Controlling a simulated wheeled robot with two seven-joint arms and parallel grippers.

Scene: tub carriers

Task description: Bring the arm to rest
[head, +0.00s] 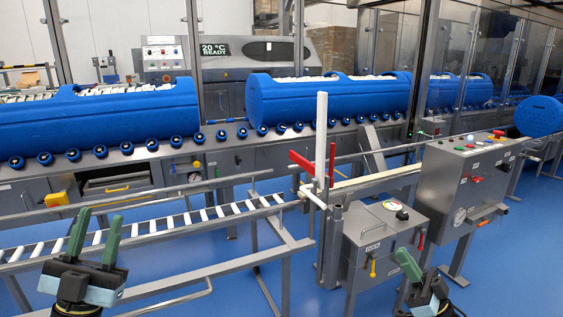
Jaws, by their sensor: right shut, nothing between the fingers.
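My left gripper (101,216) is at the lower left in the head view. Its two green fingers point up and stand apart, with nothing seen between them. It is in front of the roller rail (150,226). My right gripper (408,262) is at the lower right, partly cut off by the bottom edge. It is shut and empty, its green finger tilted up to the left. It appears in front of the grey box with a yellow handle (375,245). Neither gripper holds anything.
Blue tubs (120,118) with white contents lie on the conveyor behind, with another blue tub (330,102) beside. A white post (321,140) with a red lever (301,161) stands mid-view. A control cabinet (450,190) stands at right. Blue floor (520,270) is clear at far right.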

